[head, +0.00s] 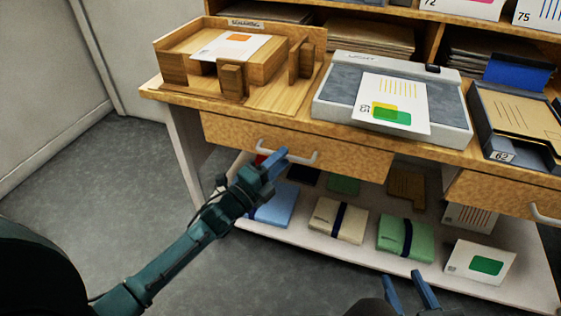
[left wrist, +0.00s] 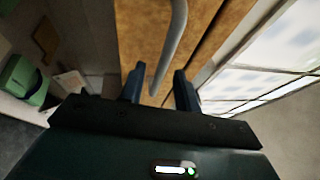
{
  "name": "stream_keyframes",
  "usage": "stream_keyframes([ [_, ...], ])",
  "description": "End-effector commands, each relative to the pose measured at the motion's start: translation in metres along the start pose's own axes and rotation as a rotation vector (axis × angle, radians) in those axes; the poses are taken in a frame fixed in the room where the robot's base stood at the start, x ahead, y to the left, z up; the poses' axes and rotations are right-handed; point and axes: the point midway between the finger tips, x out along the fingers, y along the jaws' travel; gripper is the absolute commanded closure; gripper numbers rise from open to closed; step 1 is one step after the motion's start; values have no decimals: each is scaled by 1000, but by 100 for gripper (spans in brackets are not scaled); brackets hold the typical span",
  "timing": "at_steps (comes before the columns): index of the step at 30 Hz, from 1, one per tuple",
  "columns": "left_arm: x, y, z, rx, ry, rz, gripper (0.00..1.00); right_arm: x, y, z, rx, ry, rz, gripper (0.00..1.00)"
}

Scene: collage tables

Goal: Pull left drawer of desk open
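The desk's left drawer (head: 352,164) has a wooden front and looks shut under the desktop. Its pale bar handle (head: 306,158) is partly covered by my left gripper (head: 276,163) in the head view. In the left wrist view, the handle (left wrist: 174,50) runs down toward the gap between the two blue fingers of my left gripper (left wrist: 160,90). Those fingers are apart; I cannot tell whether either touches the handle. My right gripper (head: 409,290) is at the bottom of the head view, fingers apart and empty, away from the drawer.
A wooden tray (head: 174,68), a light box (head: 340,92) and a dark tray (head: 481,126) stand on the desktop (head: 290,116). The low shelf (head: 380,256) holds several wrapped bundles and cards. A right drawer (head: 490,194) shows at right. The grey floor (head: 110,175) at left is clear.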

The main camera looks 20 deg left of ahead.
Motion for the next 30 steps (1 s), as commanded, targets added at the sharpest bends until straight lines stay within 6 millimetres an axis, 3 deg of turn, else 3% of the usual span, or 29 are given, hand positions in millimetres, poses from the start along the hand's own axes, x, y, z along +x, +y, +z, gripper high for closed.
stream_keyframes([
  [11,7,0,0,0,0,1,68,0,-1,0,-1,7,-1,64],
  [23,6,0,0,0,0,1,99,1,-1,0,-1,8,-3,64],
  [30,6,0,0,0,0,1,100,1,-1,0,-1,8,-3,64],
])
